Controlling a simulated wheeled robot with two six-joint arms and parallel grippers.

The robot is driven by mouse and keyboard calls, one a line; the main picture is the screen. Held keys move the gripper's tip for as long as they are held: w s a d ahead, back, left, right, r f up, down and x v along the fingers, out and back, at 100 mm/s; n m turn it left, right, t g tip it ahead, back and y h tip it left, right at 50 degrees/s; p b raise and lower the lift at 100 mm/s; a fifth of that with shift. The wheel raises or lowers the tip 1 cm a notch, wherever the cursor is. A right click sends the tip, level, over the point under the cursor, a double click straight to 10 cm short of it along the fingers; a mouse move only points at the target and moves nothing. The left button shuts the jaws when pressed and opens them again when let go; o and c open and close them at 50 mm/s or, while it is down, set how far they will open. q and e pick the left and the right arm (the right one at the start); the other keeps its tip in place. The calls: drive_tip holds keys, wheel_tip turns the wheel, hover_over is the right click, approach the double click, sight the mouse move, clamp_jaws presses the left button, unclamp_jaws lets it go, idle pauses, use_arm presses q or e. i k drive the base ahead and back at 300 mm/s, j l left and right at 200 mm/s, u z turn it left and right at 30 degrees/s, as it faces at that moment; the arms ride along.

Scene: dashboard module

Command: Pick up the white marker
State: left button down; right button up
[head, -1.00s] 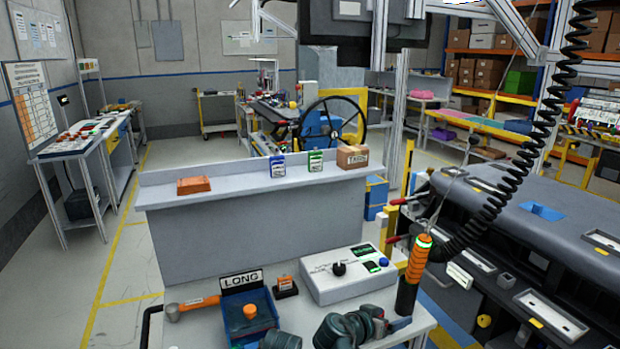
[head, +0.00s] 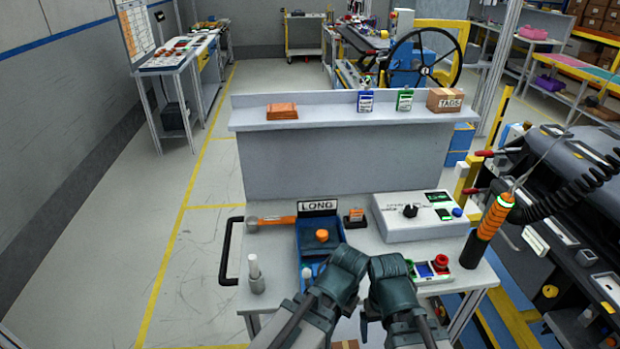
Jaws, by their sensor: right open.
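A small white upright cylinder (head: 254,268), which looks like the white marker, stands at the left front of the grey cart top, right of the black handle. It is too small for me to read any marking. My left gripper (head: 350,260) is over the cart's front part, to the right of the white cylinder and apart from it. It is seen from behind, so its jaws are hidden. My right gripper (head: 388,264) is beside it on the right, open, and apart from the white cylinder.
A blue bin (head: 308,236) labelled LONG holds an orange-topped item. An orange-handled tool (head: 272,221) lies left of it. A white control box (head: 418,215), a small button panel (head: 432,269) and an orange-and-black tool (head: 488,228) on a cord are at the right. A grey shelf (head: 350,122) stands behind.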

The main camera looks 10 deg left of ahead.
sight(252, 258)
drive_tip(key=k+z, duration=0.2)
drive_tip(key=k, duration=0.25)
drive_tip(key=k+l+z, duration=0.2)
drive_tip(key=k, duration=0.25)
